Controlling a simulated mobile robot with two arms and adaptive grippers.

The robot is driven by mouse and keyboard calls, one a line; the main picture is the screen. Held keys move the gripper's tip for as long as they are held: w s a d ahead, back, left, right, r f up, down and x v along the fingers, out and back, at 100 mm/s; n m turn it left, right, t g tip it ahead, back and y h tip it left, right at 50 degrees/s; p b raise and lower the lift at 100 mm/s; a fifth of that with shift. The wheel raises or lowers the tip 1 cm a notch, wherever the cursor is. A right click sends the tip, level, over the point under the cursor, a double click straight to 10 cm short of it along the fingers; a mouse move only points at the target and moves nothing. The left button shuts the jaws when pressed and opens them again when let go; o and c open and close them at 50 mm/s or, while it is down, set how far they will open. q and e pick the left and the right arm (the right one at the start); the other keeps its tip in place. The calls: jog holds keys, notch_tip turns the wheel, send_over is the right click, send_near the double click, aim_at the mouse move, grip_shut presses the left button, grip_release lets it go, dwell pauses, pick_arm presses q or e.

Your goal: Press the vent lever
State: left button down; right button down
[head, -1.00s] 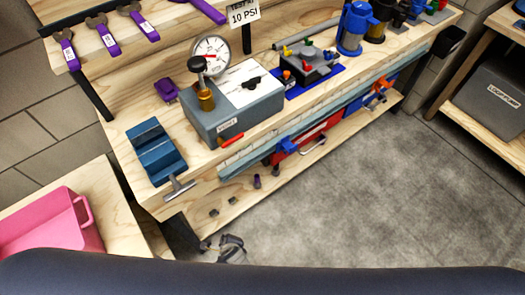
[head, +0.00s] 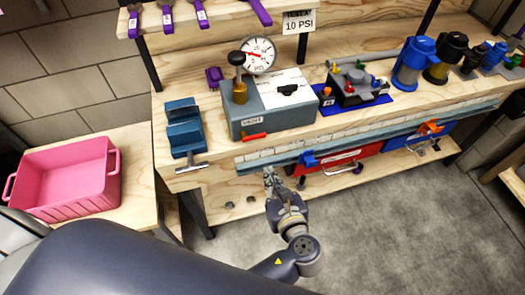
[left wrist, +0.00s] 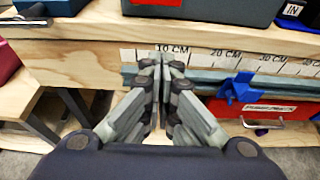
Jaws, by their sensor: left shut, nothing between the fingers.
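The vent lever is a short red handle (head: 254,137) low on the front of a grey-blue test box (head: 285,121), just under its "VENT" label. In the left wrist view a red piece, seemingly this lever (left wrist: 158,3), shows at the top edge. My left gripper (head: 269,175) is shut and empty, in front of the bench's front edge and below the lever, apart from it. In the left wrist view its fingertips (left wrist: 161,60) meet in front of the centimetre scale. My right gripper is not in view.
A pressure gauge (head: 259,54) and a brass pump (head: 239,85) with a black knob stand at the box. A blue vise (head: 184,131) is to its left. A pink crate (head: 62,182) is on the left table. Red and blue bins (head: 342,160) are below the bench edge.

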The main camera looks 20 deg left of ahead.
aim_at(258, 142)
pick_arm(q)
jog(key=x, duration=0.9)
jog(key=shift+w+a+f, duration=0.15)
jog(key=shift+w, duration=0.1)
jog(key=shift+w+r+p, duration=0.2)
jog(key=shift+r+p, duration=0.5)
jog(key=shift+r, duration=0.55)
jog(key=shift+s+r, duration=0.1)
jog(key=shift+r, duration=0.6)
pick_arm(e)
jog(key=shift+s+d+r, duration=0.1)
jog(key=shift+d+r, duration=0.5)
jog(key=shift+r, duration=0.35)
pick_arm(q)
jog(key=shift+a+p, duration=0.1)
jog(key=shift+p, duration=0.2)
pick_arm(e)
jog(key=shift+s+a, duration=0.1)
